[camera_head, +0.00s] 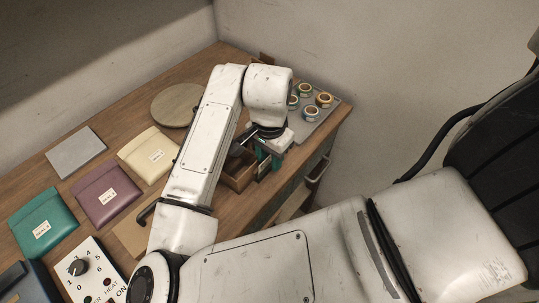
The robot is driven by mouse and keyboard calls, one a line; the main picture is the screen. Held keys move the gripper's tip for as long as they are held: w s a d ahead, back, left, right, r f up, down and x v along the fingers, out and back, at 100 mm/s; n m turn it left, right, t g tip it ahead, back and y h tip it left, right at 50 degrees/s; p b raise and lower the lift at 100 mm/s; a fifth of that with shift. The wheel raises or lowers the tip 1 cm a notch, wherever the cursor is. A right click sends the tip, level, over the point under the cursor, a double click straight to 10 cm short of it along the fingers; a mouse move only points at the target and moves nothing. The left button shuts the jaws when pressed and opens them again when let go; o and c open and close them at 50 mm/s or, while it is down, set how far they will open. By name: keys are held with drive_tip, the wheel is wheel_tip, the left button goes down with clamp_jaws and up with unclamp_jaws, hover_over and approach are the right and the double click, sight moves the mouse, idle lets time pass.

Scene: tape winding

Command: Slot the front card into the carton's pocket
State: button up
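My gripper (265,161) points down over the right part of the wooden table, at the end of my white arm. Teal parts show at its tip, but they are small and partly hidden. I cannot tell whether the fingers are open or shut on a card. A small open brown box (238,172), perhaps the carton, stands just left of and below the gripper, partly covered by my arm. Its pocket cannot be made out. No front card can be identified with certainty.
Teal (43,222), purple (107,194) and cream (148,154) labelled pouches lie at left. A grey square (75,152), a round wooden board (177,105) and a control box (92,274) are nearby. Several tape rolls sit on a grey tray (331,118). A drawer (300,203) is open below.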

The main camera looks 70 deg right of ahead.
wheel_tip(320, 180, up, 11)
idle(0.5)
drive_tip(key=shift+a+f, duration=0.1)
drive_tip(key=shift+f, duration=0.1)
idle(0.5)
